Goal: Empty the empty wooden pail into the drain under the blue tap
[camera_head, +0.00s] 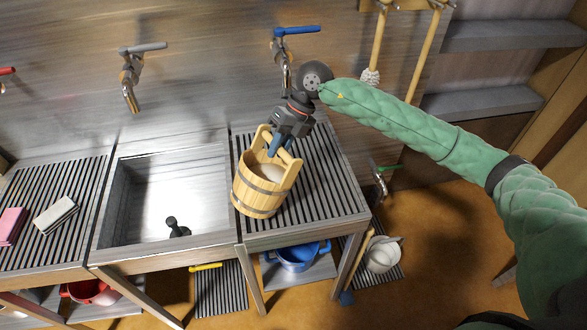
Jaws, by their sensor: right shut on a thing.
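The wooden pail (258,196) has metal bands and two raised staves, and stands or hangs slightly tilted at the grated drain board (330,190) right of the sink. Something pale shows inside it. My right gripper (280,146) reaches down into the pail's top and is shut on its handle. Whether the pail touches the grate is hard to tell. The blue tap (296,31) is on the wall behind, its spout above the grate and partly behind my wrist. My left gripper is out of view.
The metal sink (190,190) lies left, with a dark plug-like object (177,228) in it. A grey-handled tap (130,75) is above. A pink sponge (11,225) and a pale brush (55,215) lie on the left grate. A blue pot (297,257) sits below.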

